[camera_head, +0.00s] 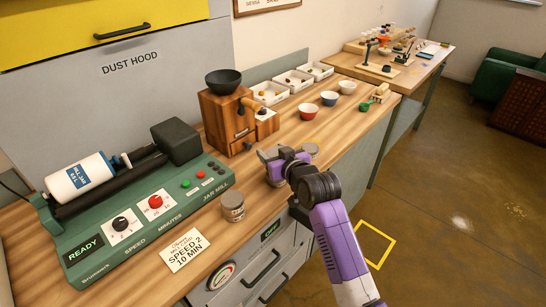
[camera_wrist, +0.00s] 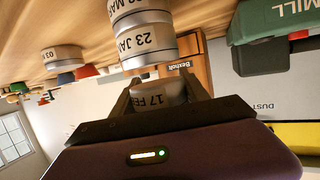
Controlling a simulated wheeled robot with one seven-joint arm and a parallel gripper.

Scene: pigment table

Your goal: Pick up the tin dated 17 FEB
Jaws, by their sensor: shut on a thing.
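The tin dated 17 FEB (camera_wrist: 158,98) is between the two fingers of my gripper (camera_wrist: 160,85) in the wrist view, which shows the scene upside down. My gripper is shut on it. A tin dated 23 JAN (camera_wrist: 147,42) is directly beneath it, with another tin (camera_wrist: 140,10), its label partly cut off, under that. I cannot tell whether the held tin touches the 23 JAN tin. In the head view my gripper (camera_head: 273,158) is over the table's front edge, and my wrist hides part of the tins.
Another tin (camera_head: 232,206) stands at the front left, by the speed card (camera_head: 186,250). A tin marked 03 (camera_wrist: 62,58) stands apart. The green jar mill (camera_head: 135,215) is left, the wooden grinder (camera_head: 228,125) behind, and bowls (camera_head: 329,98) to the right.

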